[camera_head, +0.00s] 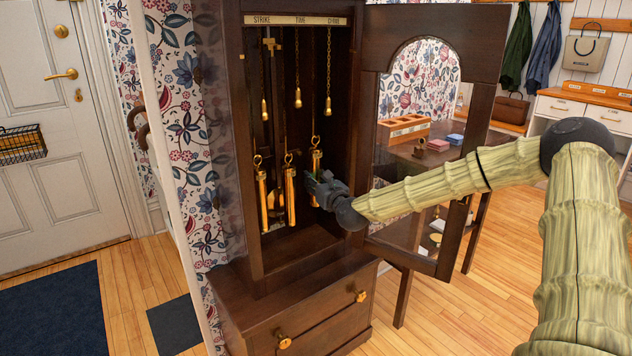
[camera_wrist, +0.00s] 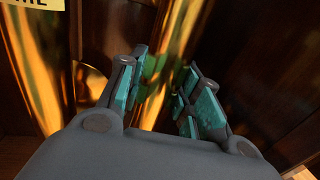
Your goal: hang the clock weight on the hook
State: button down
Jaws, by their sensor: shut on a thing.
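The clock case (camera_head: 230,75) stands open, with STRIKE, TIME and CHIME on its label strip (camera_head: 296,20). Brass fittings hang on chains at the left (camera_head: 264,109), middle (camera_head: 298,98) and right (camera_head: 328,105); their hook shapes are too small to make out. Below are a left brass weight (camera_head: 262,192), a middle weight (camera_head: 291,195) and a right weight (camera_head: 315,163), each with a top loop. My gripper (camera_head: 318,186) is shut on the right weight, which sits higher than the others. In the wrist view, brass (camera_wrist: 155,95) shows between my fingers. Whether its loop touches a hook is unclear.
The glazed door (camera_head: 485,75) stands open at the right, close to my arm. A drawer base (camera_head: 300,320) projects below the case. The other weights hang or stand just left of my gripper. A table with a compartment tray (camera_head: 408,127) is behind the door.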

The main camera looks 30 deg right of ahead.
jog(key=shift+r, duration=0.25)
jog(key=c, duration=0.9)
grip_release()
jog(key=shift+a, duration=0.1)
jog(key=shift+s+f, duration=0.1)
jog(key=shift+f, duration=0.3)
jog(key=shift+s+r, duration=0.15)
jog(key=shift+s, duration=0.3)
jog(key=shift+s+a+r, duration=0.1)
jog(key=shift+s+a, duration=0.1)
jog(key=shift+s, duration=1.6)
jog(key=shift+s+a+f, duration=0.1)
jog(key=shift+s+a, duration=0.1)
jog(key=shift+s, duration=1.65)
jog(key=shift+s+a+r, duration=0.1)
jog(key=shift+s+a, duration=0.1)
jog(key=shift+s, duration=1.6)
